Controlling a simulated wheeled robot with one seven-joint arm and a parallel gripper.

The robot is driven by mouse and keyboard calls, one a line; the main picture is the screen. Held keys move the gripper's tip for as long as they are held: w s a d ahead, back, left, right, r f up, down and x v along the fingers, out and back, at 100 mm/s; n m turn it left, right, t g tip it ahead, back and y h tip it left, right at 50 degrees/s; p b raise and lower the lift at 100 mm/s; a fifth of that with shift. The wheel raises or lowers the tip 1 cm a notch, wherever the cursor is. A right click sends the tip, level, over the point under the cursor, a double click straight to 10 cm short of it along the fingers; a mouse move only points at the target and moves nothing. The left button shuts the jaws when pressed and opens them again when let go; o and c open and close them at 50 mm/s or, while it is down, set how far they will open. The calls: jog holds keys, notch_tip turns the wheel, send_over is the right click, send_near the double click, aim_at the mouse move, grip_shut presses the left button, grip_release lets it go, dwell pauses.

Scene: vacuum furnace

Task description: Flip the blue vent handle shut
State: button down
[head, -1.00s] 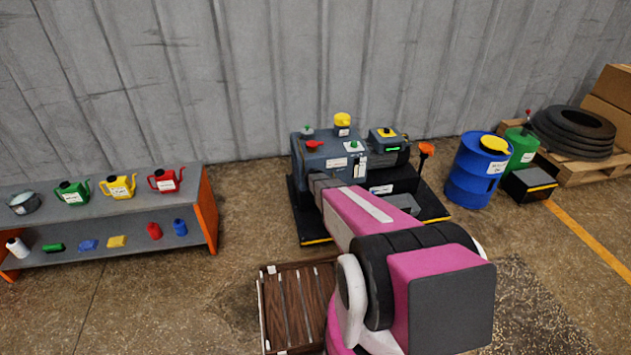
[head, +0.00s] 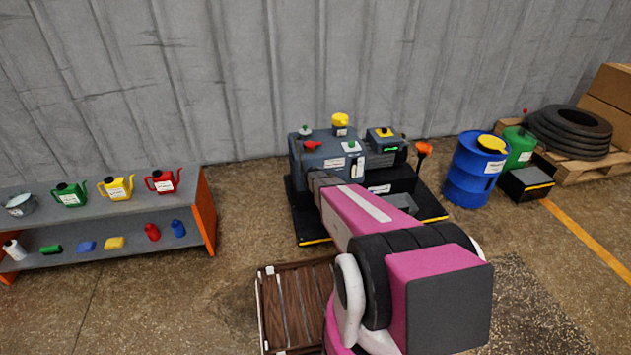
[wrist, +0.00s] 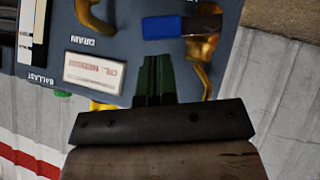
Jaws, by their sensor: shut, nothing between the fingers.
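The blue handle (wrist: 170,27) shows at the top of the wrist view. It lies across the picture, its right end at a brass valve (wrist: 203,50) on the machine's blue-grey panel (wrist: 118,42). My gripper (wrist: 155,62) is shut and empty. Its dark fingers point up the picture, with their tips just below the handle; I cannot tell whether they touch it. In the head view the grey machine (head: 325,155) stands against the wall, and my pink arm hides the gripper and the blue handle.
The panel carries another brass fitting (wrist: 92,16) by the "DRAIN" label and a white plate (wrist: 93,72). In the head view, a shelf (head: 130,205) with oil cans stands left, a wooden crate (head: 290,310) in front, and a blue drum (head: 470,175) right.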

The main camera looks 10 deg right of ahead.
jog(key=shift+r, duration=0.1)
dwell(0.3)
jog(key=w+r+v, duration=0.1)
jog(key=r+v, duration=0.1)
jog(key=v, duration=1)
jog(key=shift+r, duration=0.25)
jog(key=shift+w, duration=0.15)
